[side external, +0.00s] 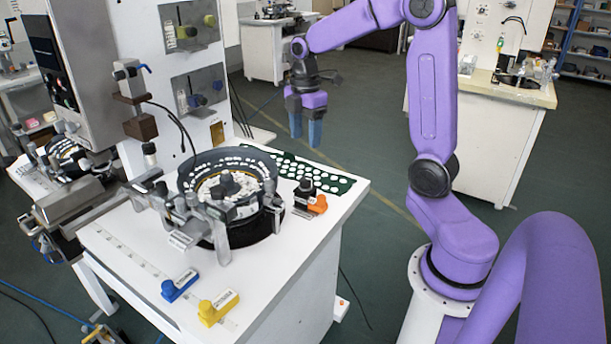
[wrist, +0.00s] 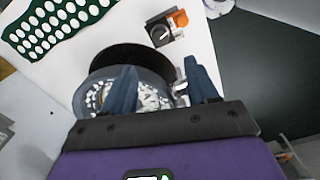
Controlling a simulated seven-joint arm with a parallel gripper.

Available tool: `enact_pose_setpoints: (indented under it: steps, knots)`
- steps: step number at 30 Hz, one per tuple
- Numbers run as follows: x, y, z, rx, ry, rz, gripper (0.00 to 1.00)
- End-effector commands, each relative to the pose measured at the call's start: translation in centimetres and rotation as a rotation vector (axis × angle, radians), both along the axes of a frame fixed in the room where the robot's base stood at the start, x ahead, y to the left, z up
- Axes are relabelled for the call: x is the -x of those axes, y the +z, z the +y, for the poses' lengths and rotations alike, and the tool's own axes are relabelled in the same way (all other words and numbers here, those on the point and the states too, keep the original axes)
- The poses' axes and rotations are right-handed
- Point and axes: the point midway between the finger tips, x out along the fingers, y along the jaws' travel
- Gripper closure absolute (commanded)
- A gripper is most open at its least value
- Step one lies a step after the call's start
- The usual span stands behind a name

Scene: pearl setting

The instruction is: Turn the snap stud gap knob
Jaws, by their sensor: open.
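A small black unit with a round dial knob (side external: 305,186) stands on the white table right of the feeder bowl, with an orange piece beside it. The knob also shows in the wrist view (wrist: 160,34), with a pale pointer line on its face. Other knobs are on the upright machine: a yellow-green one (side external: 210,20) and a blue one (side external: 197,101). I cannot read which is labelled snap stud gap. My gripper (side external: 305,133) is open and empty, in the air above and behind the table's far right part. Its two blue fingers (wrist: 160,70) are apart in the wrist view.
A round feeder bowl (side external: 190,178) holds many white pieces, with metal brackets in front. A dark green sheet with white discs (side external: 333,182) lies behind it. A blue labelled block (side external: 180,285) and a yellow one (side external: 218,306) sit at the table's front.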

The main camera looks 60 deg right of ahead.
Motion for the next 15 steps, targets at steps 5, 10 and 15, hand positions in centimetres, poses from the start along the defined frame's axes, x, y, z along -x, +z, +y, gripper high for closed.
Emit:
enact_pose_setpoints:
  steps: [5,10,15]
  knots:
    - [0.1,-3.5,0.0,-0.001,-0.001,0.006,0.42]
    - [0.2,-6.7,0.0,-0.001,-0.001,0.007,0.42]
    - [0.1,-9.6,0.0,0.000,-0.001,0.005,0.42]
